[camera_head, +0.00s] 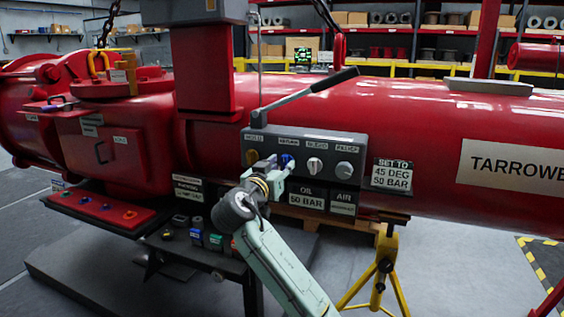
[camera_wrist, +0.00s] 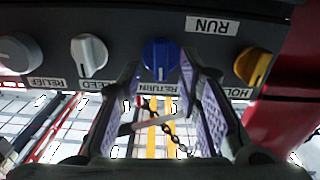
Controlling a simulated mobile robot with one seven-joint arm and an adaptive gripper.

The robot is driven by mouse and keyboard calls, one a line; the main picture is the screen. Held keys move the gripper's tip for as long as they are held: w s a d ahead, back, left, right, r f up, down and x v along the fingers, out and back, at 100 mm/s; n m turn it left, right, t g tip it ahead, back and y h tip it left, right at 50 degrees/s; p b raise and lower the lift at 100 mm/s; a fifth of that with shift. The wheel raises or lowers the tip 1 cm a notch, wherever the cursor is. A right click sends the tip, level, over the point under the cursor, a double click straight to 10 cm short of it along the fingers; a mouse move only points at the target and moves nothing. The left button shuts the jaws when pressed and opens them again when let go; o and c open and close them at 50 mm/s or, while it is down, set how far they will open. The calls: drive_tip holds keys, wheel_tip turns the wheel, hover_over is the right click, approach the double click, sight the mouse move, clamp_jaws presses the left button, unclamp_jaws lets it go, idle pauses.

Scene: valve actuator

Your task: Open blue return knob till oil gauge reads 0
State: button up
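The blue RETURN knob (camera_wrist: 160,58) sits on the grey control panel, and its label shows below it in the upside-down wrist view. It also shows in the head view (camera_head: 287,160), partly covered by my gripper (camera_head: 279,170). In the wrist view, my gripper (camera_wrist: 160,70) is open, with one finger on each side of the blue knob. I cannot tell whether either finger touches it. A dark panel reading OIL 50 BAR (camera_head: 307,196) is below the control panel. No gauge needle can be made out.
A yellow knob (camera_wrist: 252,66) and white knob (camera_wrist: 89,55) flank the blue one; a grey RELIEF knob (camera_wrist: 19,53) is farther left. A long lever (camera_head: 308,90) rises above the panel. A SET TO 45 DEG 50 BAR sign (camera_head: 392,175) is at right.

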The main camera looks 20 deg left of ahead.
drive_tip(key=shift+w, duration=0.8)
drive_tip(key=shift+c, duration=0.3)
clamp_jaws()
